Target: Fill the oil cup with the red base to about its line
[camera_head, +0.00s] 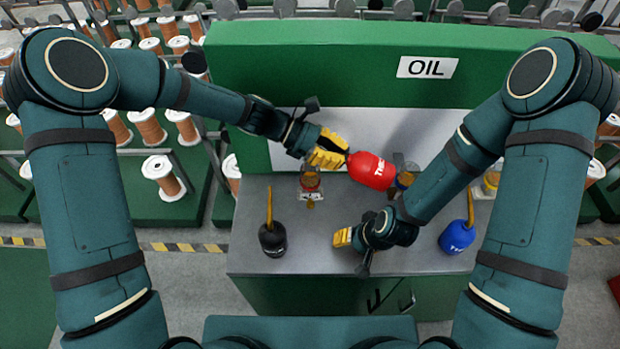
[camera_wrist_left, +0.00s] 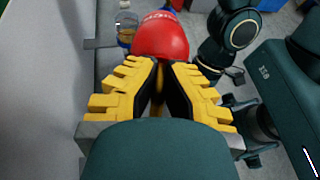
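A red oil can (camera_head: 373,170) with white lettering is held above the grey counter, its body pointing right from my left gripper (camera_head: 330,150). In the left wrist view the yellow fingers (camera_wrist_left: 160,75) close in around its spout end, and the red body (camera_wrist_left: 160,38) lies just beyond the tips. A small cup with amber and reddish parts (camera_head: 311,182) stands at the counter's back, below the left gripper. Another amber cup (camera_head: 405,179) is behind the can, partly hidden. Base colours and fill lines are unclear. My right gripper (camera_head: 342,237) is low over the counter; its opening is unclear.
A black can (camera_head: 272,238) with a yellow spout stands on the left of the counter (camera_head: 310,255), a blue can (camera_head: 457,236) on the right. A third amber cup (camera_head: 491,181) is at back right. A green panel with an OIL sign (camera_head: 427,67) stands behind.

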